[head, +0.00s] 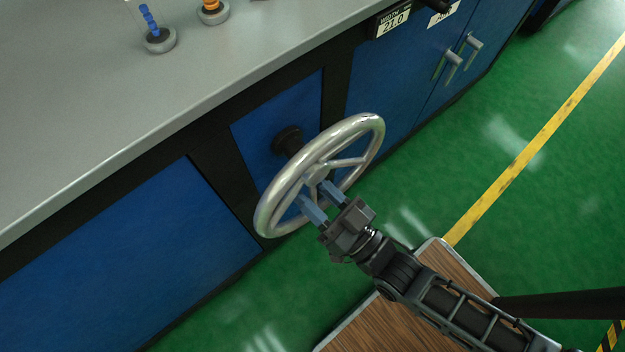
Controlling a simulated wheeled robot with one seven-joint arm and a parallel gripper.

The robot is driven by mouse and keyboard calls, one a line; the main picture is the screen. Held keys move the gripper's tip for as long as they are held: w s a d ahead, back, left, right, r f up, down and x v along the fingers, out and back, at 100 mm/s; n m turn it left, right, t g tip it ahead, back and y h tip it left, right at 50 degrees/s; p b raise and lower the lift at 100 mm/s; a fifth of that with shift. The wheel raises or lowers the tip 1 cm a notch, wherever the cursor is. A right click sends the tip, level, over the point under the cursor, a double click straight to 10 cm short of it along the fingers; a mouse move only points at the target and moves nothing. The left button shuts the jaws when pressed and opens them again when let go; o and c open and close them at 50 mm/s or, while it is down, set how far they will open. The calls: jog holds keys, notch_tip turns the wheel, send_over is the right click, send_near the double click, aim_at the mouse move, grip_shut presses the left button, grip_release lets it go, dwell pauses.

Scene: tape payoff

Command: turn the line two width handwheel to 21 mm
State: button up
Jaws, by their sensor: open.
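The handwheel (354,133) is a silver spoked wheel on a black hub, standing out from the blue front of the machine. My gripper (318,202) is open, its two blue fingers reaching to the wheel's lower right side, near a spoke and the rim. I cannot tell whether the fingers touch the wheel. No label telling which line this wheel belongs to is readable.
Cabinet doors with silver handles (453,65) are to the right. A wood-topped surface (390,325) lies under my arm. Green floor with a yellow line (540,135) is open at right.

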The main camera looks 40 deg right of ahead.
jog(key=v, duration=0.7)
jog(key=shift+s, duration=0.2)
